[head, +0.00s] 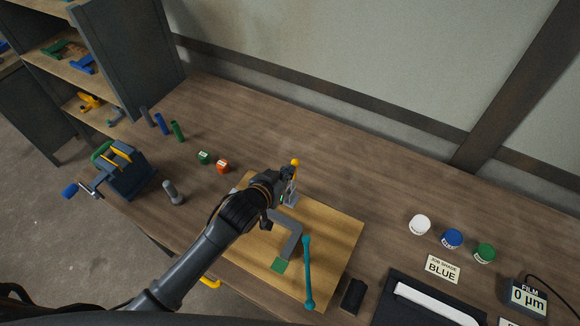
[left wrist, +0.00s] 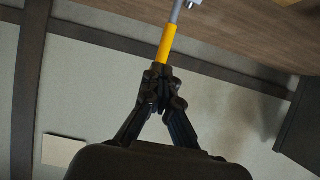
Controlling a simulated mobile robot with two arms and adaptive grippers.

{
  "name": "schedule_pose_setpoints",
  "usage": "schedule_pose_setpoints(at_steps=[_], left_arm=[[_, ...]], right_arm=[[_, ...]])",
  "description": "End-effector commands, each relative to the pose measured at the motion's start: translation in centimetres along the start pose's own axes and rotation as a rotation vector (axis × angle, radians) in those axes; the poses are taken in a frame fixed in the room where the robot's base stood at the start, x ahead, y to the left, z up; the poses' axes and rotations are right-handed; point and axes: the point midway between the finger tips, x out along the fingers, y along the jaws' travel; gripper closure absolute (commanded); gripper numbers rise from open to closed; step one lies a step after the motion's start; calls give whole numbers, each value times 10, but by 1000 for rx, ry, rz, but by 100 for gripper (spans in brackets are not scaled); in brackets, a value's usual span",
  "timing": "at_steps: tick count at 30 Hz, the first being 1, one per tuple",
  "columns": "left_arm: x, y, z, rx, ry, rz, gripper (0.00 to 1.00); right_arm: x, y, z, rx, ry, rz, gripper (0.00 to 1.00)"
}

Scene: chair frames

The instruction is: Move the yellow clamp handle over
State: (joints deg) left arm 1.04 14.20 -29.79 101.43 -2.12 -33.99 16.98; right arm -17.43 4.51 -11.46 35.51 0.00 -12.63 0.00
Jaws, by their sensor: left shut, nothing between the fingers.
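The yellow clamp handle (head: 295,162) stands up at the far edge of the wooden board (head: 342,244) in the head view. In the left wrist view the yellow handle (left wrist: 167,43) is a short sleeve on a grey rod, just past my fingertips. My left gripper (head: 286,175) is shut and empty, with its tips close beside the handle; I cannot tell if they touch it. It also shows in the left wrist view (left wrist: 161,72). The clamp's grey base is partly hidden behind my gripper. My right gripper is not in view.
White, blue and green jars (head: 452,238) stand at right. The bench behind the board is clear.

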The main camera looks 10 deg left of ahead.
Motion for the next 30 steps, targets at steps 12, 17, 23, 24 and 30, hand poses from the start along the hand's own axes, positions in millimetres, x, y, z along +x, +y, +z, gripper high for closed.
schedule_pose_setpoints(at_steps=[12,17,23,24,30], left_arm=[[-6,0,1,1,3,-1,100],[-10,0,3,0,2,-1,100],[-22,0,8,0,3,-1,100],[-24,0,8,0,3,-1,100],[-26,-1,9,1,3,-1,100]], right_arm=[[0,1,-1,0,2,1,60],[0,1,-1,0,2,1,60],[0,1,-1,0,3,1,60],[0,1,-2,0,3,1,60],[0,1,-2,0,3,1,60]])
